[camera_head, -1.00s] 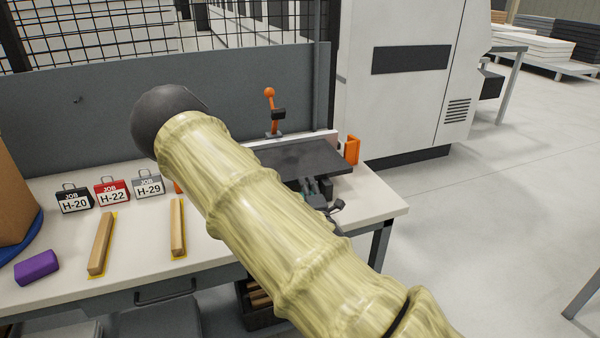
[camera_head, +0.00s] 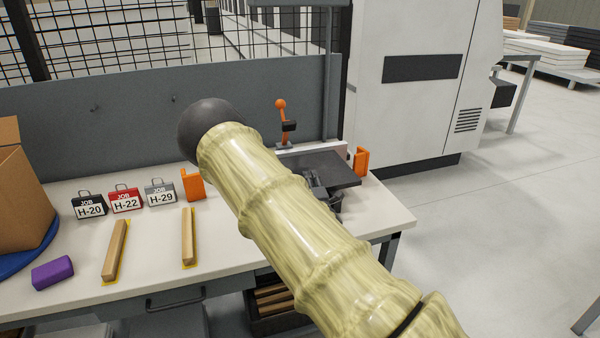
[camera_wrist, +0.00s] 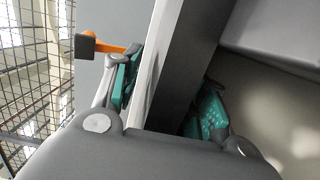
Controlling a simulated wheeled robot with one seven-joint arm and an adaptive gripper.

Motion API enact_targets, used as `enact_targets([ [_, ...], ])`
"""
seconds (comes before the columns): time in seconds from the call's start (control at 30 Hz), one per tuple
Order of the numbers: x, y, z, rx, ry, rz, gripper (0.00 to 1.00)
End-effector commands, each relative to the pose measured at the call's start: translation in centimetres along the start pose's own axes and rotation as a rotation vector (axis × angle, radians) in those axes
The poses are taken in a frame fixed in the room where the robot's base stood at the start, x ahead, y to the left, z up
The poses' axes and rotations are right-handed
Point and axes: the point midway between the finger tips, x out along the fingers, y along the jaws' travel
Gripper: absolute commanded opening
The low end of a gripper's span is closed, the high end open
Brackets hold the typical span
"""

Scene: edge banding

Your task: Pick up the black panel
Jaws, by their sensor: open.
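The black panel (camera_head: 338,170) lies flat at the right end of the workbench, its left part hidden by my arm. In the wrist view the dark panel (camera_wrist: 192,60) runs between my two teal-padded fingers, with a pale strip along its left side. My gripper (camera_wrist: 167,95) is open, one finger to the left of the strip and one to the right of the panel. Contact with the panel cannot be told. In the head view my gripper (camera_head: 318,188) is at the panel's front left part, partly behind my arm.
An orange-handled clamp (camera_head: 284,122) stands behind the panel, with an orange block (camera_head: 361,161) at its right. Job tags (camera_head: 125,200), wooden strips (camera_head: 116,250), a purple block (camera_head: 52,272) and a cardboard box (camera_head: 22,205) are on the left.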

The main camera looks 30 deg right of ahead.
Motion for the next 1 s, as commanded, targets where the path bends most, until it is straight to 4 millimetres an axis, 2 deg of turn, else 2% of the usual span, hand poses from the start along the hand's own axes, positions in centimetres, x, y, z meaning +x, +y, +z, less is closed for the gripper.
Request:
enact_targets([
  [0.1,0.78,0.06,0.0,0.001,0.0,0.001,0.43],
  [0.37,0.91,-0.03,-0.03,0.0,0.0,0.001,0.43],
  [0.6,0.89,-0.02,-0.02,0.0,0.0,0.001,0.0],
  [1.0,0.98,0.26,-0.02,0.001,0.0,0.005,0.0],
])
